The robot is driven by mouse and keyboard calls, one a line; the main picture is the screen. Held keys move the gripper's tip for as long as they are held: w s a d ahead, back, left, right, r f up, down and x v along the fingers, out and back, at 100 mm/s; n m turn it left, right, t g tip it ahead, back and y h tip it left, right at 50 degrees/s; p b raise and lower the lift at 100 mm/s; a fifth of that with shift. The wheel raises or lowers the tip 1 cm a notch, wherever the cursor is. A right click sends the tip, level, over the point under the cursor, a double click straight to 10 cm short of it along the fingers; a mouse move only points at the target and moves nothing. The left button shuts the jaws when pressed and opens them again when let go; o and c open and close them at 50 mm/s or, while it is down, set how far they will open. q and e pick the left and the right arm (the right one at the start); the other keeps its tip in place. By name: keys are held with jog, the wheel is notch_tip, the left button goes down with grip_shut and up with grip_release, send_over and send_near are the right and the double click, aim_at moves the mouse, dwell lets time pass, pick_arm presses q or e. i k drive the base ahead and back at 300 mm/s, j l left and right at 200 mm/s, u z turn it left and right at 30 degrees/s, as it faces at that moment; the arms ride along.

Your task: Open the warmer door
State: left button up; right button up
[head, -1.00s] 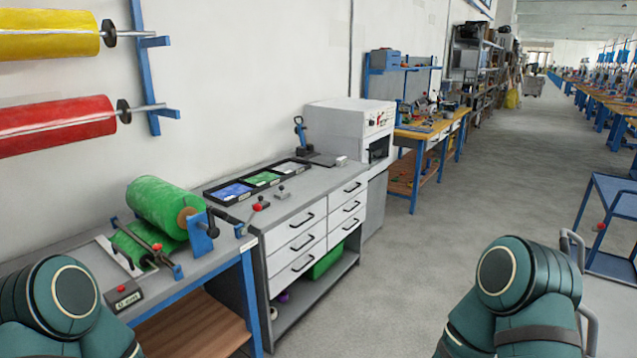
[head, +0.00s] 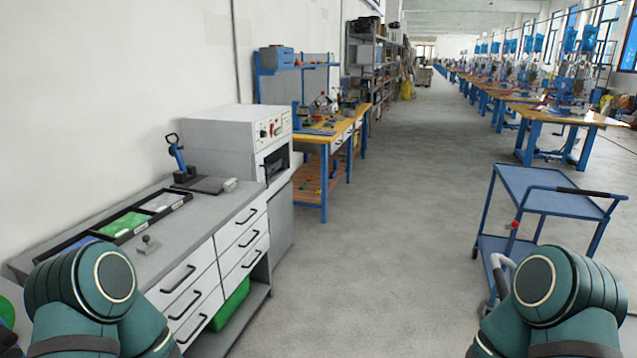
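The warmer (head: 240,140) is a white box-shaped unit with a control panel of knobs on its front, standing past the far end of the grey drawer bench in the head view. Its door (head: 276,163), with a dark window, is seen at a steep angle below the panel and looks closed. Only teal links of my two arms show, at the lower left and lower right. Both grippers are outside the picture. The arms are well short of the warmer.
The grey bench (head: 160,235) with white drawers runs along the left wall. A lever tool (head: 178,158) stands on it. A yellow-topped workbench (head: 325,135) is beyond the warmer. A blue trolley (head: 545,195) stands at the right. The grey aisle floor (head: 370,260) between is clear.

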aim_at(257, 158)
jog(key=i, duration=2.95)
jog(key=l+z, duration=0.05)
jog(key=l, duration=0.1)
